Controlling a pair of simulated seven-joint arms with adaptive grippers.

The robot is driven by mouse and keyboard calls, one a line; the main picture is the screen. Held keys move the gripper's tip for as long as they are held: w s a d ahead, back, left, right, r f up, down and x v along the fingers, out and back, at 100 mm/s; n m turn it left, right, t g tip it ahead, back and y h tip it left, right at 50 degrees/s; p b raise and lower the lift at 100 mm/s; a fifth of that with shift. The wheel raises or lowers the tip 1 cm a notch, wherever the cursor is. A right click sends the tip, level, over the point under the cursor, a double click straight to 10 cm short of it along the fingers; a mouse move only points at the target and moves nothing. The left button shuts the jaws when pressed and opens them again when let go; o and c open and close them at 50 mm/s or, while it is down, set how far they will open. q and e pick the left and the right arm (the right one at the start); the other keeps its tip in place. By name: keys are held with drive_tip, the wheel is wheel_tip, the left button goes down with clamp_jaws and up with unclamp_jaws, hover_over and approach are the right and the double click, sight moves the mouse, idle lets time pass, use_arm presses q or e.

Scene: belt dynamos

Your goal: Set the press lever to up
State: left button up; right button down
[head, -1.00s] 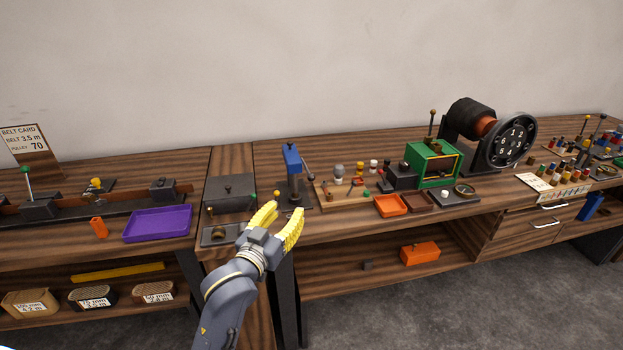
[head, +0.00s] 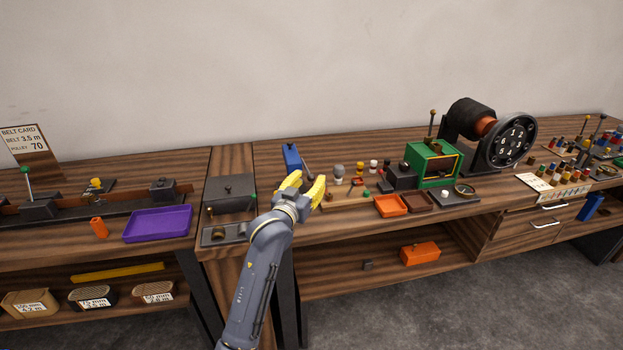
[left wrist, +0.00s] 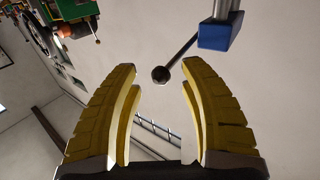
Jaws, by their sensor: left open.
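The press is the blue upright (head: 291,158) on the workbench, its lower part hidden behind my left gripper in the head view. Its dark lever (head: 307,167) slants down to the right from the top. My left gripper (head: 305,183) is open in front of the press, fingertips around the lever's lower end. In the left wrist view, the press's blue block (left wrist: 219,32) is at the top, and the lever's ball knob (left wrist: 160,74) shows in the gap between the two yellow fingers (left wrist: 160,80). I see no clear contact. My right gripper is out of view.
A dark box (head: 230,192) stands left of the press. A wooden board with several small pegs (head: 345,197) lies just right of it. Further right are an orange tray (head: 390,205) and a green frame (head: 432,165). A purple tray (head: 158,224) is at the left.

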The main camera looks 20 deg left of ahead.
use_arm(q)
drive_tip(key=shift+w, duration=1)
clamp_jaws()
